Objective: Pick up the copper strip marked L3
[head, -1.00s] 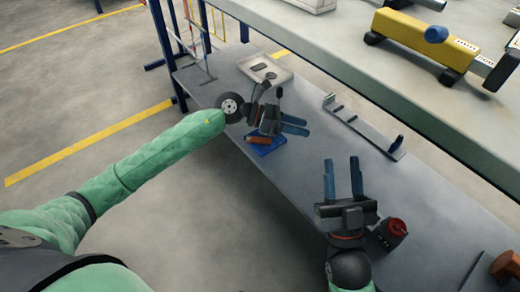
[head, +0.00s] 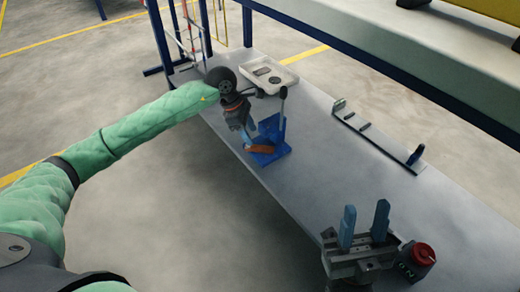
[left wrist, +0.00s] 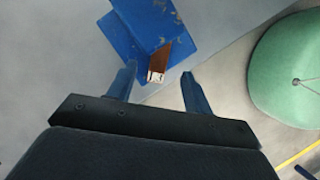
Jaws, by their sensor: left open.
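One copper strip (head: 261,149) leans on a blue stand (head: 278,133) on the grey bench. In the left wrist view the strip (left wrist: 162,62) has a pale label at its near end, too small to read. It rests against the blue stand (left wrist: 185,25). My left gripper (head: 245,128) is open just above the strip in the head view. In the left wrist view its fingers (left wrist: 160,80) are apart, with the strip's labelled end ahead between them and no contact visible. My right gripper (head: 364,216) is open and empty over the bench's near part.
A pale tray (head: 268,76) lies behind the stand. A grey rail with a blue end (head: 378,136) lies to the right. A box with a red knob (head: 415,258) is beside my right gripper. A higher shelf (head: 400,60) overhangs the bench's far side. The middle bench is clear.

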